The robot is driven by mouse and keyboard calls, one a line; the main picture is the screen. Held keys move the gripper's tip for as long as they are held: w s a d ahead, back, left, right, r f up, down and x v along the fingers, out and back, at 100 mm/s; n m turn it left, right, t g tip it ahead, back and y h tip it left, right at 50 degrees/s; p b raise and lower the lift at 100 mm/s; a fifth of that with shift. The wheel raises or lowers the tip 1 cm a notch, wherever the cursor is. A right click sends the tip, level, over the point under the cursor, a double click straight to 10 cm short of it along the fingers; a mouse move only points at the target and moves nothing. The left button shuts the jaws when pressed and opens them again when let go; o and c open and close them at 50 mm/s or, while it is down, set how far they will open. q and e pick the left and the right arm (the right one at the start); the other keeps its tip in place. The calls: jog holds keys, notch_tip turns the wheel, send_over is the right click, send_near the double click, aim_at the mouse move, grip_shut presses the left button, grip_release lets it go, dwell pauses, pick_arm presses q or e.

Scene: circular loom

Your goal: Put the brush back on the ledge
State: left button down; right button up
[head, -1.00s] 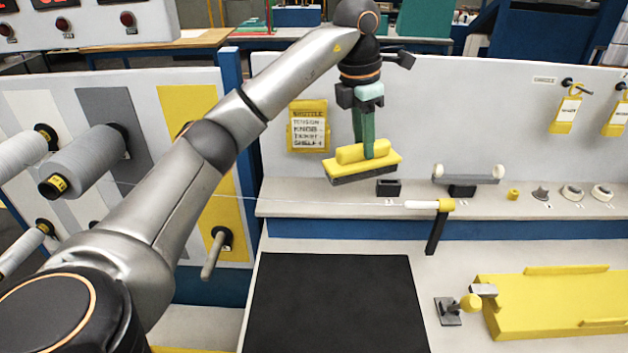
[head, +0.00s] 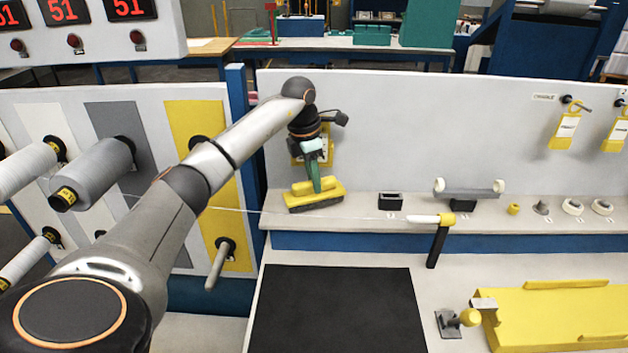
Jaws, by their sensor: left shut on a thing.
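The yellow brush (head: 314,197) with a dark grey underside is at the left end of the ledge (head: 350,209) in the head view. My left gripper (head: 316,184) comes down on it from above and is shut on its yellow grip. The brush sits level at the ledge surface; I cannot tell whether it is touching or just above it. The gripper and wrist partly cover the yellow card on the panel behind. My right gripper is not in view.
A black block (head: 390,202) stands on the ledge to the right of the brush. Further right are a grey shuttle-like bar with white rollers (head: 469,189) and several small parts. A white thread runs in front of the ledge. A black mat (head: 337,308) lies below.

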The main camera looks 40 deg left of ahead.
aim_at(307, 183)
pick_arm(q)
jog(key=shift+f, duration=0.55)
jog(key=c, duration=0.7)
grip_release()
jog(key=shift+f, duration=0.15)
jog(key=shift+o, duration=0.2)
notch_tip(307, 183, up, 12)
jog(key=s, duration=0.1)
jog(key=shift+s+a, duration=0.25)
jog(key=shift+a, duration=0.1)
